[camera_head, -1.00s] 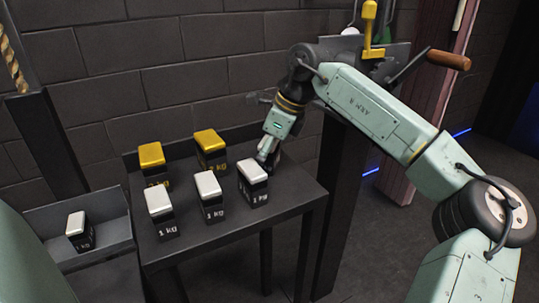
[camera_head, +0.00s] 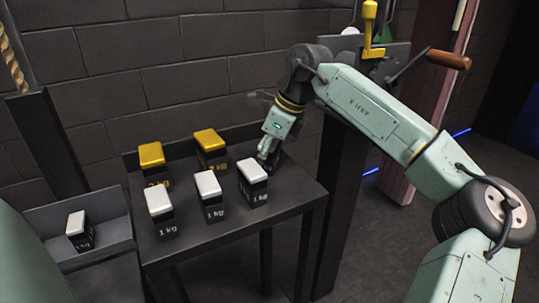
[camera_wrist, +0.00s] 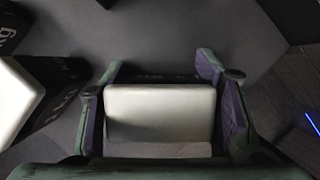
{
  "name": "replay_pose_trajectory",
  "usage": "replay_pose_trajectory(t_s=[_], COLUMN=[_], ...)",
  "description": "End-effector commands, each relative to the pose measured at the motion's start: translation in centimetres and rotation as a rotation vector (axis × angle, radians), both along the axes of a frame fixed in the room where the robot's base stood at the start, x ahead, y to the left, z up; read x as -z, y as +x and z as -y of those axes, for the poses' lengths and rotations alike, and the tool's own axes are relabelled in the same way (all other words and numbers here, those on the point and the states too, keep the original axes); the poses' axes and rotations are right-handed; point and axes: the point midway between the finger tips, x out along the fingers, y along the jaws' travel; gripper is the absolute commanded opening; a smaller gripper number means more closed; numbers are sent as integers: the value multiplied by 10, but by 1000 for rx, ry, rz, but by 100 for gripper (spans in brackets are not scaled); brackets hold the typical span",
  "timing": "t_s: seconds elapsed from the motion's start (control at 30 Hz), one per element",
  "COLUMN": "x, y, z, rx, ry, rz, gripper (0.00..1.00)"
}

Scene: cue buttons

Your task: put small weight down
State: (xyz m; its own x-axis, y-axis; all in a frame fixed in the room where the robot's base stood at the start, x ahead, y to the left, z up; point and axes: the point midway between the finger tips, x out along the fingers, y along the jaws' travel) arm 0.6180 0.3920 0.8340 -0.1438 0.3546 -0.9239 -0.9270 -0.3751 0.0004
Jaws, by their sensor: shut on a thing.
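My gripper (camera_head: 266,156) is at the back right of the dark table (camera_head: 290,200). In the wrist view my gripper (camera_wrist: 165,85) has its two fingers on either side of a white-topped small weight (camera_wrist: 160,115), shut on it. In the head view this weight (camera_head: 275,158) is mostly hidden behind the gripper; only a dark part shows. It is at the tabletop, but I cannot tell whether it touches it. Three other white-topped 1 kg weights (camera_head: 160,212), (camera_head: 210,198), (camera_head: 253,183) stand in a front row on the table.
Two gold-topped weights (camera_head: 152,165), (camera_head: 211,153) stand at the back of the table. Another white-topped weight (camera_head: 79,231) sits in a grey tray (camera_head: 115,225) at the left. In the wrist view a white-topped weight (camera_wrist: 20,100) is close on the left. The table's right front is bare.

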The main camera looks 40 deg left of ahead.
Motion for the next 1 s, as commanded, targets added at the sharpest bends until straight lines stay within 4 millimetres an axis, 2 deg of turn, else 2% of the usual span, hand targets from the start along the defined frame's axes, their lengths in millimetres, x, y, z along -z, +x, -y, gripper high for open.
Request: replay_pose_trajectory(t_s=[0.4, 0.77, 0.87, 1.0], x=[0, -5, -14, -37], y=[0, 0, 0, 0], z=[0, -1, -1, -1], rx=[0, 0, 0, 1], ry=[0, 4, 4, 5], rz=[1, 2, 3, 4], gripper=[0, 0, 0, 0])
